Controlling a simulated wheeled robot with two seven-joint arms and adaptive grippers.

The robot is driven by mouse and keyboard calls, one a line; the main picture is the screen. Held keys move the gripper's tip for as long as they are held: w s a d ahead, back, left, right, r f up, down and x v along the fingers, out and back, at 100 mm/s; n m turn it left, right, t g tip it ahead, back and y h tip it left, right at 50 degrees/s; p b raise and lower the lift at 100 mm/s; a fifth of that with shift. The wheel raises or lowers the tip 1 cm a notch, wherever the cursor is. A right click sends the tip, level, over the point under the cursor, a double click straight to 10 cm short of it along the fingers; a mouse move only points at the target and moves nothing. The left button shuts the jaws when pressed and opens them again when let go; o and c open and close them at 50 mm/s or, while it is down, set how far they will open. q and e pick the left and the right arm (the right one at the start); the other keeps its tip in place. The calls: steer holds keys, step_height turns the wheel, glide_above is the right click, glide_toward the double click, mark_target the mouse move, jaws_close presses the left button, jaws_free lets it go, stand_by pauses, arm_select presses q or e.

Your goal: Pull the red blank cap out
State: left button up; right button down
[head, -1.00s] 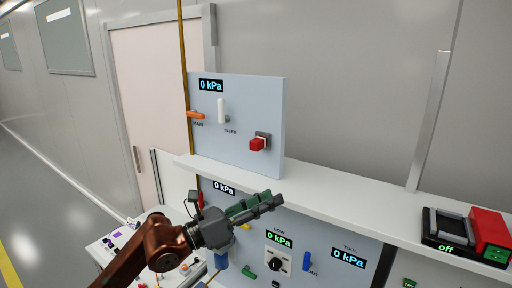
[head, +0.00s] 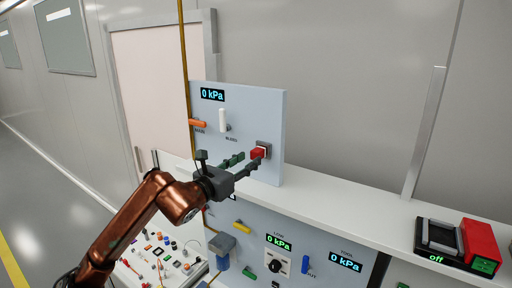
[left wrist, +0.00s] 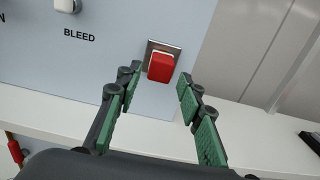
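The red blank cap (head: 258,152) sits in a grey square plate on the upper blue-grey panel (head: 268,110), right of the white BLEED handle (head: 222,118). In the left wrist view the cap (left wrist: 161,67) shows in full, just beyond and between the fingertips. My left gripper (head: 248,160) is open in front of the cap, with its green-padded fingers (left wrist: 157,85) spread to either side. The fingers appear apart from the cap. My right gripper is not in view.
An orange MAIN handle (head: 198,123) is at the panel's left. A white shelf (head: 330,209) runs below it. A lower panel carries a blue handle (head: 305,263) and a black knob. A red and black device (head: 460,244) stands on the shelf at right.

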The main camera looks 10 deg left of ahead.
arm_select(q)
steer(key=shift+w+d+b, duration=0.2)
steer(key=shift+w+b, duration=0.3)
steer(key=shift+w, duration=0.05)
steer(key=shift+x, duration=0.9)
jaws_close()
steer(key=shift+b, duration=0.3)
steer(key=shift+s, duration=0.1)
steer(key=shift+b+v, duration=0.6)
steer(key=shift+v, duration=0.25)
steer(key=shift+s+a+b, duration=0.1)
steer(key=shift+s+b, duration=0.2)
steer(key=shift+b+v, duration=1.1)
steer(key=shift+v, duration=0.7)
